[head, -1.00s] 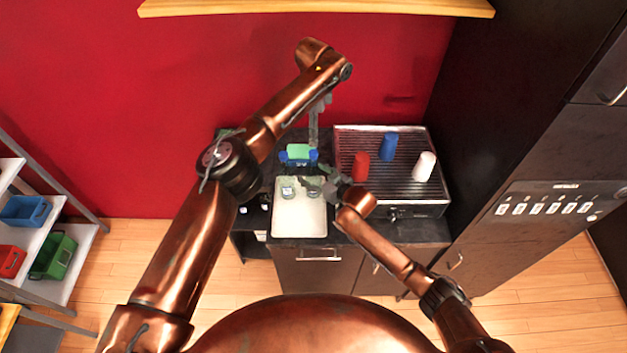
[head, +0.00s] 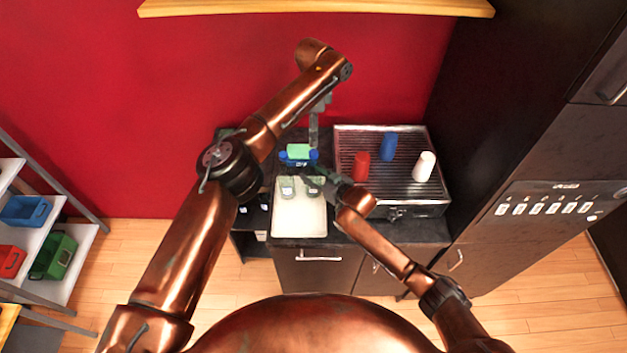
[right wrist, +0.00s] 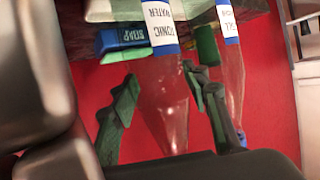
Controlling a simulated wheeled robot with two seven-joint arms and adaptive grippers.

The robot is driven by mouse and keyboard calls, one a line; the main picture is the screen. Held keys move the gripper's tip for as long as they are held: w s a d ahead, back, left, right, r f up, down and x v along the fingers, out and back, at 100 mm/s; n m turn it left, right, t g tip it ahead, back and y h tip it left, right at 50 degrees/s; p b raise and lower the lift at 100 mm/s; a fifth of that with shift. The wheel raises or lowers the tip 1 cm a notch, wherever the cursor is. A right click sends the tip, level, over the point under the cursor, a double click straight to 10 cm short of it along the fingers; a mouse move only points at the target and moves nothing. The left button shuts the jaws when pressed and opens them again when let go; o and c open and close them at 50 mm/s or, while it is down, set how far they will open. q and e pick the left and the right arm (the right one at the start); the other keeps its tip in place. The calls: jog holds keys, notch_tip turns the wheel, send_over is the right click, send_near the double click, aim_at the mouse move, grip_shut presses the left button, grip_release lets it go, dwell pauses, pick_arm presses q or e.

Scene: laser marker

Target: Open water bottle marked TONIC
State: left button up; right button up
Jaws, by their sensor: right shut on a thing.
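The clear bottle marked TONIC WATER (right wrist: 166,92) is upside down in the right wrist view, with a white label and a blue band. My right gripper (right wrist: 162,80) has its dark green fingers on both sides of it and is shut on it; the palm hides the bottle's narrow end. In the head view two clear labelled bottles stand on a white tray (head: 300,220); the right one (head: 315,187) is at my right gripper (head: 318,174). My left gripper (head: 314,132) hangs above the back of the counter; its jaws are too small to judge.
Another labelled clear bottle (right wrist: 232,75) stands close by, with a blue soap container (right wrist: 122,40) on the other side. A green sponge (head: 298,150) is behind the tray. Red (head: 361,166), blue (head: 389,147) and white (head: 424,166) cups stand on the machine at right.

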jog(key=o, duration=1.7)
